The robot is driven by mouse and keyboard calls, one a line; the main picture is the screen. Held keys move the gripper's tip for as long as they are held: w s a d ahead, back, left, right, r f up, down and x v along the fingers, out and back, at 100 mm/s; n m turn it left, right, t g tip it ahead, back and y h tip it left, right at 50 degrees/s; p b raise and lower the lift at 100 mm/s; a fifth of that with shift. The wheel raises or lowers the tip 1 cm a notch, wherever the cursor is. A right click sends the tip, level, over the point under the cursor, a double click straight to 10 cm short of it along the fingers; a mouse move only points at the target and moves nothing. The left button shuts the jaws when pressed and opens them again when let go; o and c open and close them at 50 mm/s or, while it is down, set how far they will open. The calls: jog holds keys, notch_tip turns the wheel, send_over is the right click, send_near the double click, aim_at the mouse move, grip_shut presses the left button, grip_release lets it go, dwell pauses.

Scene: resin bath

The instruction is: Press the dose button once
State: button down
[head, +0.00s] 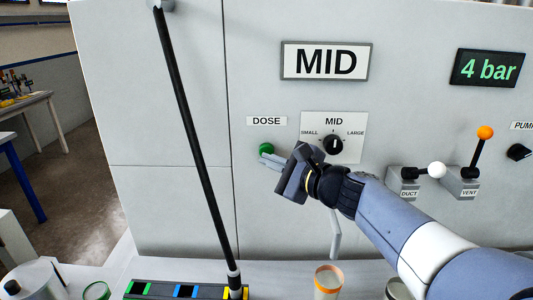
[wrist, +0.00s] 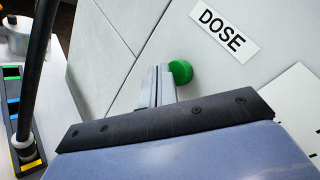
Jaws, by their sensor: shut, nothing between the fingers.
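The green dose button (head: 266,149) sits on the grey panel just below the DOSE label (head: 267,121). It also shows in the wrist view (wrist: 181,72), partly behind my fingertips. My gripper (head: 262,160) is shut and empty, with its fingertips at the lower edge of the button in the head view. In the wrist view the closed fingers (wrist: 157,86) point at the panel right beside the button. I cannot tell whether they touch it.
A size knob (head: 334,145) set to MID is right of the button. A black rod (head: 196,140) slants down on the left to a colour-marked strip (head: 180,291). DUCT and VENT levers (head: 478,150) stand at right. A cup (head: 328,282) is on the counter below.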

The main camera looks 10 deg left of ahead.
jog(key=shift+w+a, duration=0.1)
jog(key=shift+w, duration=0.2)
jog(key=shift+w+a, duration=0.1)
jog(key=shift+w, duration=0.4)
dwell(0.7)
jog(key=shift+s, duration=0.1)
jog(key=shift+s+d+f+b, duration=0.1)
jog(key=shift+s+d+b, duration=0.1)
jog(key=shift+s+b, duration=0.5)
jog(key=shift+s, duration=0.15)
jog(key=s, duration=0.2)
jog(key=s+d+b, duration=0.1)
jog(key=s, duration=0.1)
jog(key=shift+s+d, duration=0.1)
jog(key=shift+s, duration=0.25)
dwell(0.5)
